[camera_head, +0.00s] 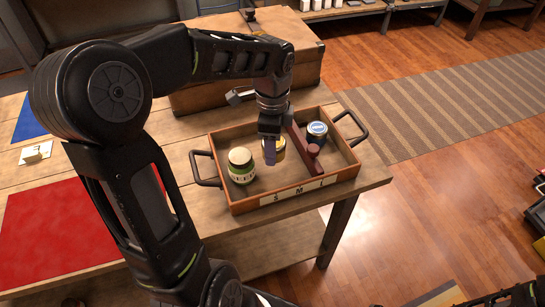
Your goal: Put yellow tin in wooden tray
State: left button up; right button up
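The wooden tray (240,207) stands on the table, with black handles at both ends and a label strip with letters on its front wall. The yellow tin (280,152) is inside the tray, near the middle, partly hidden by my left gripper. My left gripper (271,154) points down into the tray, with a finger in front of the tin. The far finger is hidden, so I cannot tell whether it grips the tin or is open around it. My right gripper is not in view.
A jar with a green label and tan lid (241,166) stands in the tray's left part. A wooden chest (210,95) is behind. A red mat (50,235) lies left.

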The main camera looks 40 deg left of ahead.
pick_arm(q)
jog(key=shift+f, duration=0.1)
jog(key=shift+f, duration=2.4)
jog(key=shift+f, duration=0.15)
jog(key=o, duration=1.4)
notch_tip(320, 180, up, 12)
jog(key=shift+r, duration=0.2)
